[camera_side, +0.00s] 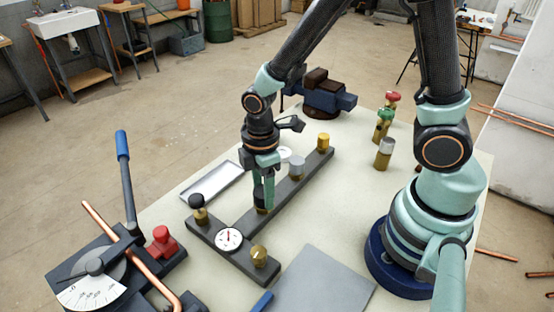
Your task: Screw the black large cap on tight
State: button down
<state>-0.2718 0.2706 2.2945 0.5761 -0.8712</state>
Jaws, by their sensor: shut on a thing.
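My gripper (264,196) points straight down over the long grey bar, with its teal fingers shut on a small dark piece. That piece looks like the black large cap, but the fingers hide most of it. Just under the fingertips a brass fitting (262,210) shows on the bar (287,194). I cannot tell whether the held piece sits fully down on it. Another black-topped brass fitting (197,205) stands at the left end of the crossbar.
A silver cap (297,166) and brass cap (323,141) stand farther along the bar. A gauge (229,239) and brass fitting (259,256) are nearer. A tray (211,182) lies left, a pipe bender (110,255) front left, a vise (322,96) behind.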

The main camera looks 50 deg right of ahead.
jog(key=m, duration=1.1)
jog(key=shift+c, duration=2.2)
grip_release()
jog(key=shift+r, duration=3.5)
